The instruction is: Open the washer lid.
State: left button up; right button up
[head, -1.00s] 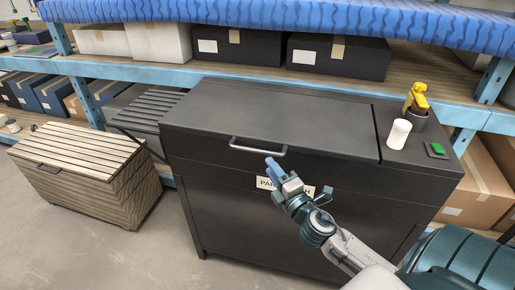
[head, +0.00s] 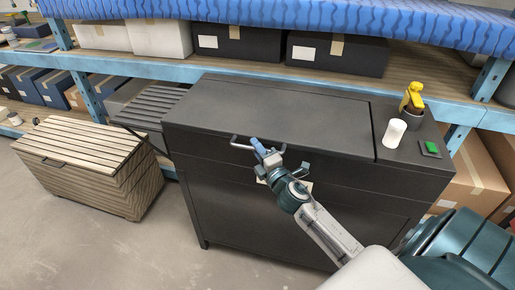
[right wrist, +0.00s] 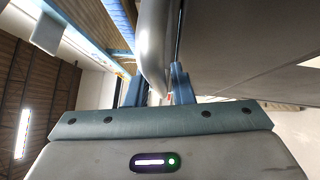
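The washer (head: 300,200) is a dark cabinet with a flat lid (head: 280,108) lying closed on its top. A grey bar handle (head: 240,145) runs along the lid's front edge. My right gripper (head: 257,146) is at this handle, covering its middle. In the right wrist view the blue fingers (right wrist: 158,88) stand close together, one on each side of the handle bar (right wrist: 152,45), and look shut on it. A pale label on the front is partly hidden behind my right gripper. My left gripper is not in view.
A slatted wooden chest (head: 90,165) stands left. Shelves with boxes (head: 335,55) are behind. Floor in front is clear.

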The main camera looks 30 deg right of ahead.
grip_shut()
